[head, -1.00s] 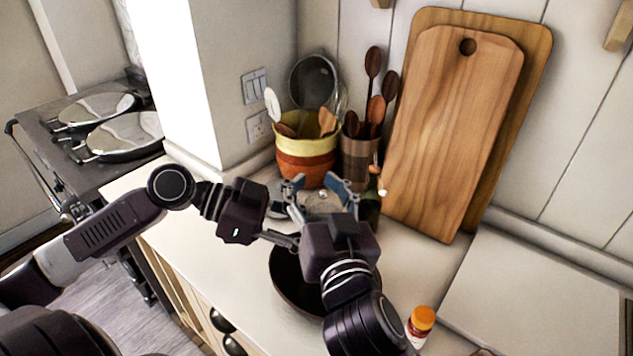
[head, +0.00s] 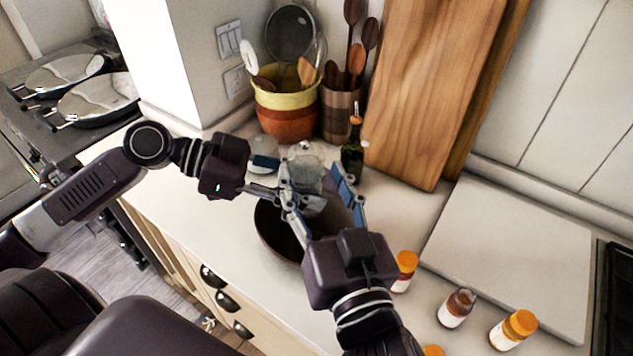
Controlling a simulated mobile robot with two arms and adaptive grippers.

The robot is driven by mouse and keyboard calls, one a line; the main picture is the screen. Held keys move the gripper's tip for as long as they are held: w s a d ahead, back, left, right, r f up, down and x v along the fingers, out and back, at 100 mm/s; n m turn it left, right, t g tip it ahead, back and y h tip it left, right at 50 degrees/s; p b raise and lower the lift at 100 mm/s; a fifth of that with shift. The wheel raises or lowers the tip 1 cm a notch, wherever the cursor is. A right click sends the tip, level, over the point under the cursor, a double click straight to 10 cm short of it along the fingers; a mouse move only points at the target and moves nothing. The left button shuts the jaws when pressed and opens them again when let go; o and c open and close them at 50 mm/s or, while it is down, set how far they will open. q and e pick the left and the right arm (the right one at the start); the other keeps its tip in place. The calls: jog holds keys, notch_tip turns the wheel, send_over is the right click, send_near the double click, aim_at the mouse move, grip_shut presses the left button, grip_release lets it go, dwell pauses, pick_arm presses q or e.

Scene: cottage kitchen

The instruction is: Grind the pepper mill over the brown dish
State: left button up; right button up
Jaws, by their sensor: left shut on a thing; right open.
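The brown dish (head: 272,232) is a dark round bowl on the counter, partly covered by my grippers. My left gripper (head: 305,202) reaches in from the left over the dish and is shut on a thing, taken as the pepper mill. My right gripper's fingers hide most of it, so its shape and tilt cannot be told. My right gripper (head: 318,180) comes up from below with its fingers spread apart, crossing in front of the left fingertips. A grey, see-through thing (head: 305,163) shows just behind the fingers; I cannot tell whether it is a separate jar.
A yellow and orange utensil pot (head: 285,118), a brown utensil holder (head: 341,112) and a dark bottle (head: 353,155) stand behind. Cutting boards (head: 425,90) lean on the wall. Orange-capped jars (head: 512,330) stand at the lower right. A pale slab (head: 515,250) lies bare at right.

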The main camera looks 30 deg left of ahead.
jog(key=shift+s+d, duration=0.35)
jog(key=shift+s, duration=0.05)
jog(key=shift+c, duration=0.3)
